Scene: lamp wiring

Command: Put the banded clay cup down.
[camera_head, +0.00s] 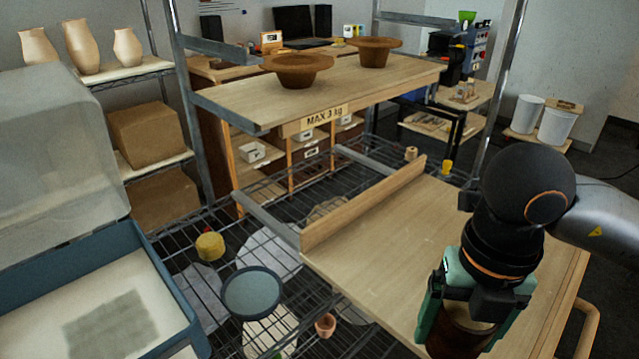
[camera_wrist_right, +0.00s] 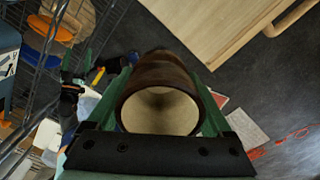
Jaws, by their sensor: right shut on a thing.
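The clay cup (camera_wrist_right: 158,75) is dark brown outside and cream inside, seen open end on in the wrist view. In the head view its brown side (camera_head: 455,335) shows low in the picture, partly covered by my right gripper. My right gripper (camera_head: 462,325) is shut on the cup, its green fingers on either side. The pale wooden board (camera_head: 390,240) lies behind the cup in the head view. In the wrist view the board (camera_wrist_right: 215,25) is at the upper right, beside the cup. Clear bands on the cup cannot be made out. My left gripper is not in the head view.
A raised wooden rail (camera_head: 365,208) runs along the board's left edge. An upper shelf (camera_head: 330,92) labelled MAX 3 kg holds two brown bowls (camera_head: 297,68). A blue case (camera_head: 100,300) with a clear lid stands at the left. The board's top looks bare.

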